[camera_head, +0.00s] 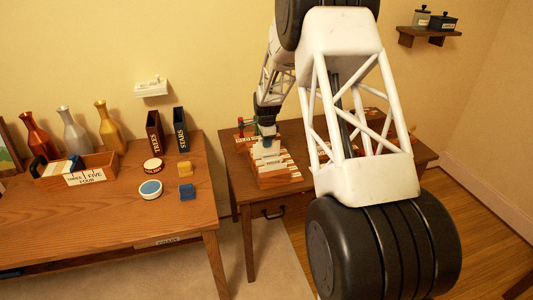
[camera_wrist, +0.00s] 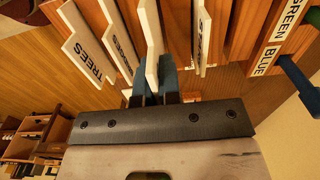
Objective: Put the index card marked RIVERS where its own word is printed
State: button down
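Several pale index cards stand in a slotted wooden card box (camera_head: 272,182) on the right desk. In the wrist view one card reads TREES (camera_wrist: 88,55). Another card (camera_wrist: 118,45) beside it and one to the right (camera_wrist: 203,35) bear words I cannot read clearly. My gripper (camera_wrist: 155,82) is down at the box, its dark blue fingers close on both sides of a middle index card (camera_wrist: 152,45). This card is seen nearly edge-on, so its word is hidden. I cannot make out the word RIVERS on any card.
A label reading GREEN and BLUE (camera_wrist: 283,35) lies right of the cards. On the left desk (camera_head: 110,225) stand a wooden tray (camera_head: 100,162), three vases, and two upright dark holders, the right one marked STARS (camera_head: 181,130). My arm hides much of the right desk.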

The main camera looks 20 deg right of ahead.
aim_at(266, 151)
jog(key=shift+f, duration=0.6)
jog(key=shift+f, duration=1.9)
jog(key=c, duration=1.3)
grip_release()
jog(key=shift+f, duration=0.1)
notch_tip(266, 151, up, 12)
jog(key=shift+r, duration=0.15)
